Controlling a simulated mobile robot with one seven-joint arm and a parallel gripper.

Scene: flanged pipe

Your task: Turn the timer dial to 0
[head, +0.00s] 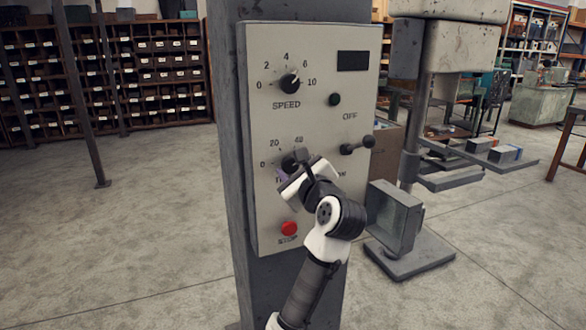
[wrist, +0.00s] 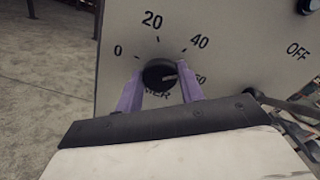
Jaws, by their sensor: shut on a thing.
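The timer dial (wrist: 158,74) is a round black knob on the grey control panel (wrist: 225,45). Its scale reads 0, 20, 40 and a partly hidden last number at the right. A pale mark on the knob points right, toward that last number. My gripper (wrist: 160,90) is shut on the dial, with one purple finger at its left and one at its right. In the head view the dial (head: 289,161) is partly covered by my gripper (head: 296,171). The lettering under the dial is mostly hidden.
A grey machine base (head: 410,262) stands behind at the right.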

